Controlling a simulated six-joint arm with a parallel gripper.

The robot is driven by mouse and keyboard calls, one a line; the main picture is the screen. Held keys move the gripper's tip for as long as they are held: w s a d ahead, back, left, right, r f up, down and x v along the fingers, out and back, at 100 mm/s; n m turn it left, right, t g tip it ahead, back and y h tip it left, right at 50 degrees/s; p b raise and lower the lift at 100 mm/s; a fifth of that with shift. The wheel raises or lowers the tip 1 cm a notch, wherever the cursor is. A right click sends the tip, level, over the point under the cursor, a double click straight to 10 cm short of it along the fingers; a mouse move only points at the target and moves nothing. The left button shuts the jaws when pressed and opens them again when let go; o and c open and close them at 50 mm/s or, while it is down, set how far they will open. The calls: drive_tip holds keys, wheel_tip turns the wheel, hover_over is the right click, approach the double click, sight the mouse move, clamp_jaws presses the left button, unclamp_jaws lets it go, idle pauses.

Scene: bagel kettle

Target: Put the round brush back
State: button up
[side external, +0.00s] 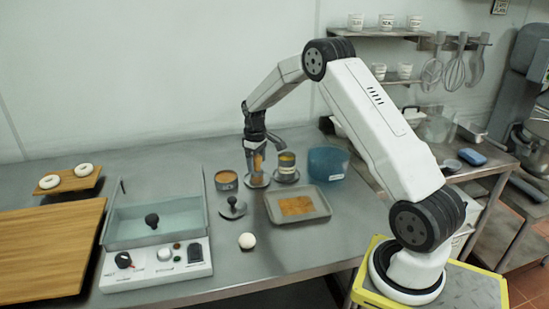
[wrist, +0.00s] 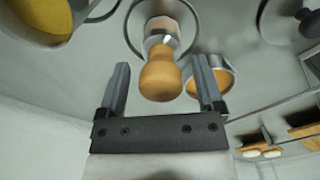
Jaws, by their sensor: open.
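The round brush (side external: 257,168) stands upright with its wooden handle up on a small round metal dish (side external: 262,184). In the wrist view its orange-brown handle (wrist: 160,80) and metal collar show between my fingers, and the dish (wrist: 131,38) lies around its lower end. My gripper (side external: 257,150) is right above and around the handle top, pointing down. In the wrist view my gripper (wrist: 161,70) is open, with a gap to the handle on both sides. The bristles are hidden.
A tin with yellow contents (side external: 287,160) stands close on the right, a tin with orange contents (side external: 226,181) on the left. A knobbed lid (side external: 233,208), metal tray (side external: 318,204), blue tub (side external: 328,163), white egg-like ball (side external: 247,240) and glass-walled kettle (side external: 151,218) are nearby.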

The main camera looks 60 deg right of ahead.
wheel_tip(320, 180, up, 12)
drive_tip(key=shift+a+f, duration=0.1)
drive_tip(key=shift+f, duration=0.15)
idle(0.3)
drive_tip(key=shift+a, duration=0.1)
idle(0.4)
drive_tip(key=s+a+f+t, duration=0.1)
drive_tip(key=s+a, duration=0.2)
drive_tip(key=a, duration=0.4)
drive_tip(key=s+a+f, duration=0.1)
drive_tip(key=s+a, duration=0.3)
drive_tip(key=a, duration=0.4)
drive_tip(key=s+a+f+t, duration=0.1)
drive_tip(key=s+a+f, duration=0.3)
drive_tip(key=s+a, duration=0.5)
drive_tip(key=s, duration=0.4)
drive_tip(key=shift+a+f+t, duration=0.15)
drive_tip(key=shift+t, duration=0.15)
